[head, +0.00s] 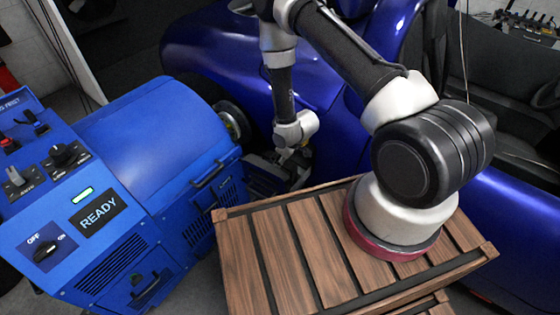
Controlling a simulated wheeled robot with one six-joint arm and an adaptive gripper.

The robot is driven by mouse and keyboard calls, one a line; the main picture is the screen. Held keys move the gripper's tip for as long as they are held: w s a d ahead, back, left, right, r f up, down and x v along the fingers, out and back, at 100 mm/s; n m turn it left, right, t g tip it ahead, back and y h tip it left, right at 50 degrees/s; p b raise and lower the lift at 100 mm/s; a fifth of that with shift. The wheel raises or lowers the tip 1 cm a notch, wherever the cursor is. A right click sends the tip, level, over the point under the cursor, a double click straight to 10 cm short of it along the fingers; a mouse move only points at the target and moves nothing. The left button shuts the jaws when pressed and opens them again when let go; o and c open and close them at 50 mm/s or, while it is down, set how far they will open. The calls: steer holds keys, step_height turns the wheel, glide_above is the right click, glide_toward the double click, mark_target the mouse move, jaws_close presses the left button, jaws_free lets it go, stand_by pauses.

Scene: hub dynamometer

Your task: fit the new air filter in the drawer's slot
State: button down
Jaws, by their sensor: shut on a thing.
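My arm reaches over to the right side of the blue dynamometer (165,150). My gripper (282,158) is small and dark at the end of the arm, low beside the machine's right end. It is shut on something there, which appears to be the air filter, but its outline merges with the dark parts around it. A dark box-like part (262,180) at the machine's right end, just under and left of my gripper, looks like the drawer. Its slot is not clearly visible, and I cannot tell whether the filter is in it.
The dynamometer's panel has a READY display (98,216) with a lit green lamp and an OFF/ON knob (45,249). A black handle (210,170) is on its side. A wooden slatted crate (290,255) is in front. A blue car (230,55) stands close behind.

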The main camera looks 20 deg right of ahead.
steer(key=shift+f, duration=0.7)
steer(key=shift+f, duration=0.1)
steer(key=c, duration=1)
jaws_free()
steer(key=shift+o, duration=0.2)
steer(key=shift+s+d+r, duration=0.45)
steer(key=shift+s+r, duration=0.15)
steer(key=shift+r, duration=0.1)
steer(key=s+d, duration=0.6)
steer(key=s, duration=0.3)
steer(key=shift+d, duration=0.2)
